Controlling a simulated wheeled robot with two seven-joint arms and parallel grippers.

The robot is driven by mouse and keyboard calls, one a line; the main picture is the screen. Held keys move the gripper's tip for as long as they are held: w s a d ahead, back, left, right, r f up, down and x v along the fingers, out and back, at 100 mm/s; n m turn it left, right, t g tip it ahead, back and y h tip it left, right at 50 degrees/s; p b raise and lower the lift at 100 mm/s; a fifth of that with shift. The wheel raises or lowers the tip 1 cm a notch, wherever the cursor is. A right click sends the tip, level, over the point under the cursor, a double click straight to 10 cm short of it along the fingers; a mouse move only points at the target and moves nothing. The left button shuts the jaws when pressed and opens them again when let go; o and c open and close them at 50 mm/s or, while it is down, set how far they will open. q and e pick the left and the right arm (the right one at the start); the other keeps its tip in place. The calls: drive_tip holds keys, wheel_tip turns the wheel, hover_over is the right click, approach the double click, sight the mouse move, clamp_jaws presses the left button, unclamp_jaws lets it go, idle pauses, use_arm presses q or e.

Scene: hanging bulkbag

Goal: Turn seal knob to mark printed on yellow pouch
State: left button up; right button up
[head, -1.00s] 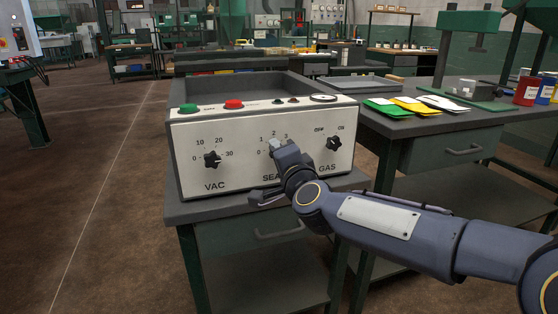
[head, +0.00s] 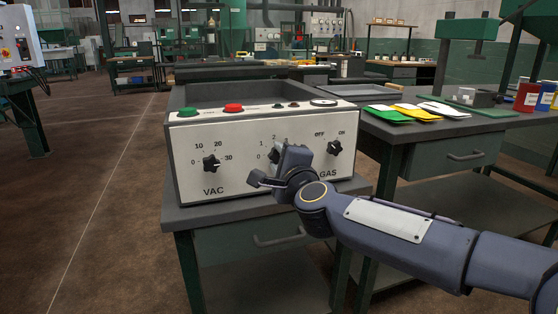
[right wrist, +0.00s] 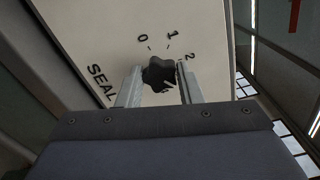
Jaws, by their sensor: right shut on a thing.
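The seal knob (right wrist: 158,73) is a black lobed knob on the white front panel of the sealing machine (head: 182,145). In the right wrist view the scale figures 0, 1 and 2 show around it, with the word SEAL at the left. My right gripper (right wrist: 160,86) has one finger on each side of the knob and is shut on it. In the head view the right gripper (head: 277,159) covers most of the knob and the SEAL label. The knob's pointer direction is not clear. The yellow pouch (head: 414,112) lies flat on the right bench; its mark is too small to read.
The VAC knob (head: 211,164) is left of my gripper and the GAS knob (head: 335,148) is close on its right. Green (head: 188,113) and red (head: 233,108) buttons sit on top. A green pouch (head: 387,115) and a white pouch (head: 443,108) flank the yellow one.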

idle(0.3)
drive_tip(key=o, duration=1)
drive_tip(key=shift+p+v, duration=0.4)
drive_tip(key=shift+v, duration=3.55)
drive_tip(key=shift+d, duration=0.1)
